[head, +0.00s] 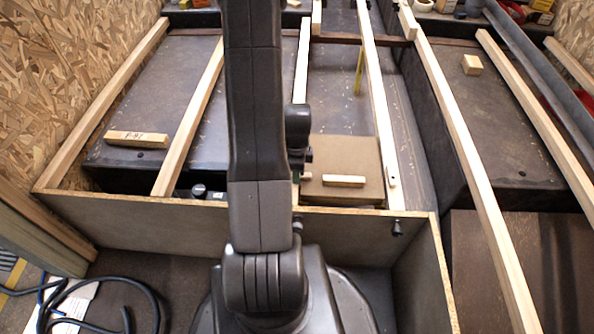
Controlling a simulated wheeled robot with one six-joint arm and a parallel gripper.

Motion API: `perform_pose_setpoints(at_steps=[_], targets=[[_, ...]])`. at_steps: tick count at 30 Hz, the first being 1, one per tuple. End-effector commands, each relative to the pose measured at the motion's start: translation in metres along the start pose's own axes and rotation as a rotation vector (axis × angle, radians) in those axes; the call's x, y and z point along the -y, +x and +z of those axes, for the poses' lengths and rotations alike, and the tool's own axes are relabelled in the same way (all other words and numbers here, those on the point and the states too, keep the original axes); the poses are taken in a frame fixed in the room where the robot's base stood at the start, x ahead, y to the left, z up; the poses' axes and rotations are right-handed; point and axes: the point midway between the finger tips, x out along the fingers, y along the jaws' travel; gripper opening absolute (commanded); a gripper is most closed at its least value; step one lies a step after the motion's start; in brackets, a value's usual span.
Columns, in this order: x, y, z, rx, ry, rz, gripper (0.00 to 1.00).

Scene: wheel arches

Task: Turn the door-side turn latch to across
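A small light wooden piece with a dark dot (392,178), which looks like a turn latch, sits at the near end of a wooden rail right of my arm. It appears to lie roughly along the rail. A small dark fitting (398,228) is on the front panel's right end; I cannot tell whether it is a latch. Which one is the door-side latch is not clear. My gripper (299,172) is partly hidden behind my dark arm, left of the wooden piece and apart from it. Its fingers are too small and covered to tell open from shut.
A brown box (345,160) with a wood block (344,181) on it stands right of my gripper. Long wooden rails (192,125) run front to back. A low front panel (140,222) crosses before them. A dark hose (110,284) lies at lower left.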

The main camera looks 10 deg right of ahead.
Motion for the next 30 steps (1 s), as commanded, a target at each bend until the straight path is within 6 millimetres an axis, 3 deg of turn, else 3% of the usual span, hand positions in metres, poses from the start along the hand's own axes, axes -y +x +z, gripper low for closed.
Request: perform_pose_setpoints(at_steps=[10, 14, 30], targets=[[0.000, -0.001, 0.000, 0.000, -0.002, 0.000, 0.42], [0.001, -0.013, 0.000, 0.000, -0.002, -0.002, 0.42], [0.001, -0.122, 0.000, 0.000, -0.002, -0.003, 0.42]])
